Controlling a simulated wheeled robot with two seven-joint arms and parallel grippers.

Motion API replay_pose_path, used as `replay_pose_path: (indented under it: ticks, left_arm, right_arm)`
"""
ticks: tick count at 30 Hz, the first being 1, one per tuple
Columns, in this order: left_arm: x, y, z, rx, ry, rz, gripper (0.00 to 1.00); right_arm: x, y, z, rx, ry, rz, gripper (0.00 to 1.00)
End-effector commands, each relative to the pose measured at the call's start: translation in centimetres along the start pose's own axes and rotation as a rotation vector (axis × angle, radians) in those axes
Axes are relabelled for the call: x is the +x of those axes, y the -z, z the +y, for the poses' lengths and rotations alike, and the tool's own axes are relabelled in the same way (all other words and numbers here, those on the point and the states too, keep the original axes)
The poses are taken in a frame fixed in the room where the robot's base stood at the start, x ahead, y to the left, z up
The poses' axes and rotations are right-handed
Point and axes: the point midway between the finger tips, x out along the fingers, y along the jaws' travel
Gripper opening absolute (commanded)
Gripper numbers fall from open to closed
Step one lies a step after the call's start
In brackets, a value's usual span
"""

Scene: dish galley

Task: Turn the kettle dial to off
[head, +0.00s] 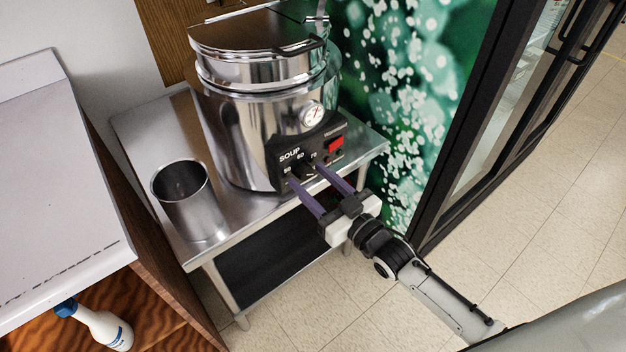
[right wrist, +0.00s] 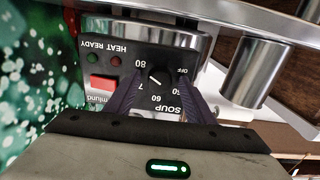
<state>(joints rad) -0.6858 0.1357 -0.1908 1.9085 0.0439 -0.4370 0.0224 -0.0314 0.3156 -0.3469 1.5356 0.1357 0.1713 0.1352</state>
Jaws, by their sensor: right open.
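The steel soup kettle (head: 240,130) stands on a steel table, its black control panel (head: 312,152) facing my right arm. The black round dial (right wrist: 159,80) shows in the right wrist view, ringed by OFF, 50, 60, 7- and 80 markings; the panel appears upside down there. A short white mark on the dial sits on its 70–80 side, away from OFF; its exact setting is hard to read. My right gripper (head: 306,173) is open, its purple fingers reaching to the panel, one on each side of the dial. Contact with the dial cannot be told. My left gripper is not in view.
A red switch (head: 336,143) sits on the panel beside the dial. An empty steel canister (head: 200,215) stands on the table to the left. A white counter (head: 50,180) is at far left, a black-framed glass-door cooler (head: 480,130) at right. The floor between is clear.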

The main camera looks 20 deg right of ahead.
Motion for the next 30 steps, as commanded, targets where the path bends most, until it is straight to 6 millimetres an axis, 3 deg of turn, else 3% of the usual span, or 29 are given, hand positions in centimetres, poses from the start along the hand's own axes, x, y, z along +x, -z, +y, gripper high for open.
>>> replay_pose_path:
  ticks: [5,18,30]
  left_arm:
    - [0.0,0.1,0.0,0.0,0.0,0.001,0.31]
    - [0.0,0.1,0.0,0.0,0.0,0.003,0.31]
    - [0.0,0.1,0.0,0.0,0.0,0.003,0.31]
  right_arm:
    - [-1.3,-0.1,0.0,0.001,0.0,-0.002,0.49]
    - [-9.2,-0.1,0.0,0.0,0.0,-0.001,0.49]
    - [-10.3,0.0,0.0,0.0,0.0,0.0,0.49]
